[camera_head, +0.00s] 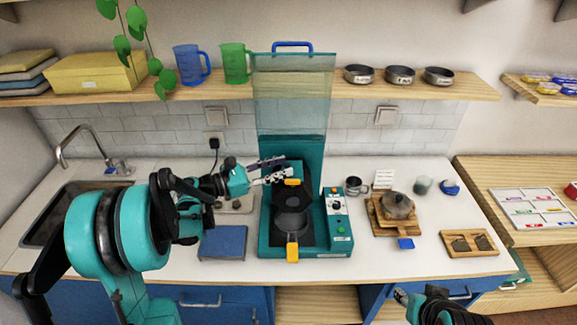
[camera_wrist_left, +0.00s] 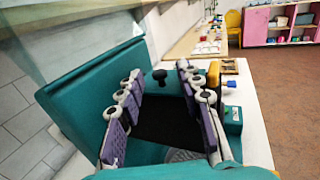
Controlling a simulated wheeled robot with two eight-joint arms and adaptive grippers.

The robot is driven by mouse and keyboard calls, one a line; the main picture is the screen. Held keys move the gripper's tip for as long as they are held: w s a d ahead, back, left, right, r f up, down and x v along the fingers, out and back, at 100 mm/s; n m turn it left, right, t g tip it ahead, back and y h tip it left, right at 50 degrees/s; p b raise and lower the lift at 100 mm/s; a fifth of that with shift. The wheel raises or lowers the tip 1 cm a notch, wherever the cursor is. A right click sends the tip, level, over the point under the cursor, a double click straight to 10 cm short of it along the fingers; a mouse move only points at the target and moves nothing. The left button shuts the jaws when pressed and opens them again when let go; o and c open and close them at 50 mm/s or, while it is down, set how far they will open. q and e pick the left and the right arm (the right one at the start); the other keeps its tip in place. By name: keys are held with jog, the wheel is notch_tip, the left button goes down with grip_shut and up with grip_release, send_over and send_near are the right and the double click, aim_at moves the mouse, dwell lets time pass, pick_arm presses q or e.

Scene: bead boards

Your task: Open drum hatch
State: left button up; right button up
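The teal machine (camera_head: 264,240) stands mid-counter, and its clear hatch cover (camera_head: 293,100) with a blue handle (camera_head: 292,45) is raised upright at the back. Inside is a dark round drum (camera_head: 291,222) with a yellow tab (camera_head: 292,250) at the front and another (camera_head: 292,182) at the back. My left gripper (camera_head: 277,171) is over the machine's rear left, close to the rear tab. In the left wrist view its purple fingers (camera_wrist_left: 160,78) are apart with nothing clamped, and a black knob (camera_wrist_left: 159,76) shows between them. My right gripper (camera_head: 402,297) is at the bottom edge, mostly cut off.
A control panel (camera_head: 338,215) is on the machine's right. A blue pad (camera_head: 223,242) lies to its left, beyond it the sink (camera_head: 60,212). A pot (camera_head: 397,205) on a wooden board and a wooden tray (camera_head: 468,244) stand right. A shelf (camera_head: 420,93) runs above.

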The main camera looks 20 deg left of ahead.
pick_arm(q)
jog(key=shift+x, duration=1.2)
jog(key=shift+c, duration=0.4)
grip_shut()
